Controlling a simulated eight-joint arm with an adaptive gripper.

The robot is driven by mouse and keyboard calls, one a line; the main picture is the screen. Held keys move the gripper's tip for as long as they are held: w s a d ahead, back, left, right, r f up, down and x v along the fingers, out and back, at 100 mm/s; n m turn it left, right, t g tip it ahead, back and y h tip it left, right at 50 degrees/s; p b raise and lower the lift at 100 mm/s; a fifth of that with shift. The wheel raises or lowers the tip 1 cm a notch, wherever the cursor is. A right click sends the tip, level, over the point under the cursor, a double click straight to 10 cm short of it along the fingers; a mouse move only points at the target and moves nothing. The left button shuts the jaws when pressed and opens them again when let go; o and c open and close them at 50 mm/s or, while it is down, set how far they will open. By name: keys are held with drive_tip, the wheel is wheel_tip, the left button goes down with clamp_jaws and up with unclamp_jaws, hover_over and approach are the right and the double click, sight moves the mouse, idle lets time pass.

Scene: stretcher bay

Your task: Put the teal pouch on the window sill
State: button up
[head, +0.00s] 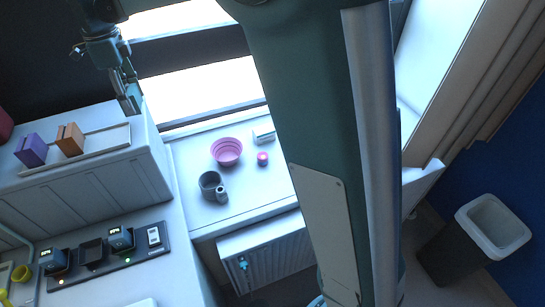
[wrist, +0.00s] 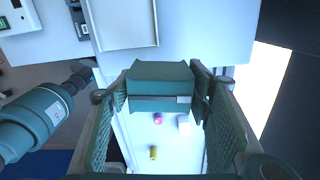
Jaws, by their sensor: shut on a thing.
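The teal pouch (wrist: 160,80) is between the two fingers of my gripper (wrist: 162,110) in the wrist view, with both fingers against its sides. In the head view my gripper (head: 130,96) is at the upper left, over the back right corner of the white cabinet; the pouch is hard to make out there. The window sill (head: 240,200) is the pale ledge below the bright window, to the right of and below my gripper. In the wrist view part of the sill (wrist: 137,135) shows beyond the pouch.
On the sill are a pink bowl (head: 227,151), a grey mug (head: 210,184), a small grey cylinder (head: 222,195), a small pink item (head: 262,158) and a white box (head: 264,136). A tray (head: 110,141) with purple and orange pouches lies on the cabinet. My arm hides the sill's right part.

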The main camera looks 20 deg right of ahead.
drive_tip(key=w+d+f+m+b, duration=0.1)
drive_tip(key=w+d+f, duration=0.3)
drive_tip(key=d, duration=0.6)
drive_tip(key=w+d+f+m, duration=0.1)
drive_tip(key=d+f+m, duration=0.1)
drive_tip(key=d+f, duration=0.55)
drive_tip(key=w+d+f+m+b, duration=0.1)
drive_tip(key=w+d+f, duration=0.25)
drive_tip(key=d, duration=0.75)
drive_tip(key=s+d+f+m, duration=0.1)
drive_tip(key=d+f, duration=0.4)
drive_tip(key=d, duration=0.5)
drive_tip(key=s+d+f+m+b, duration=0.1)
drive_tip(key=s+d+f, duration=0.2)
drive_tip(key=d, duration=0.7)
drive_tip(key=s+d+f+m+b, duration=0.1)
drive_tip(key=s+d+f, duration=0.2)
drive_tip(key=d+f, duration=0.4)
drive_tip(key=d, duration=0.3)
drive_tip(key=shift+d+m, duration=0.4)
drive_tip(key=shift+f, duration=0.15)
drive_tip(key=shift+f, duration=3)
drive_tip(key=shift+f, duration=0.15)
drive_tip(key=shift+f, duration=1.75)
